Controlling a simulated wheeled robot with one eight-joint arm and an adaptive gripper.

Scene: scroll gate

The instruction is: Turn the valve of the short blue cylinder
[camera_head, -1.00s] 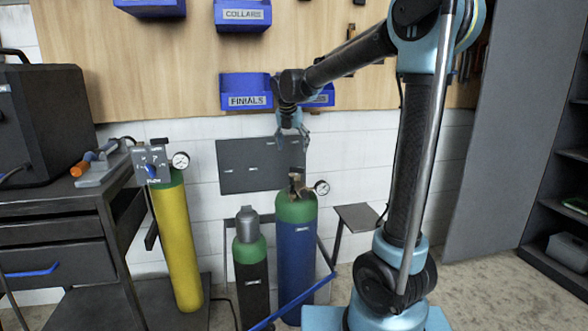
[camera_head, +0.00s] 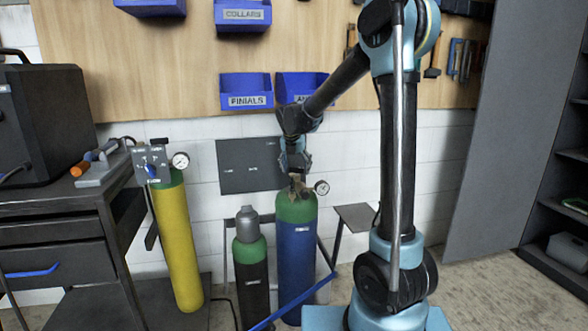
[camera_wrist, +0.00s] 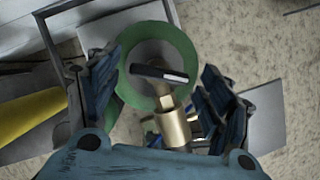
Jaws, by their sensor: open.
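The blue cylinder (camera_head: 297,262) with a green shoulder stands upright at the middle of the head view. A round pressure gauge (camera_head: 321,187) sits at the right of its top. In the wrist view, its green shoulder (camera_wrist: 187,58) is seen from above, with a dark bar-shaped valve handle (camera_wrist: 158,74) and a brass fitting (camera_wrist: 173,128). My gripper (camera_head: 296,168) is just above the valve and points down. In the wrist view, the two fingers of my gripper (camera_wrist: 160,90) are spread wide on either side of the handle, apart from it. The head view hides most of the valve behind the fingers.
A shorter dark cylinder (camera_head: 250,270) with a green shoulder and grey cap stands close on the left. A yellow cylinder (camera_head: 180,250) stands further left beside a dark workbench (camera_head: 60,206). A blue bar (camera_head: 290,306) crosses in front. Blue bins (camera_head: 246,90) hang behind.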

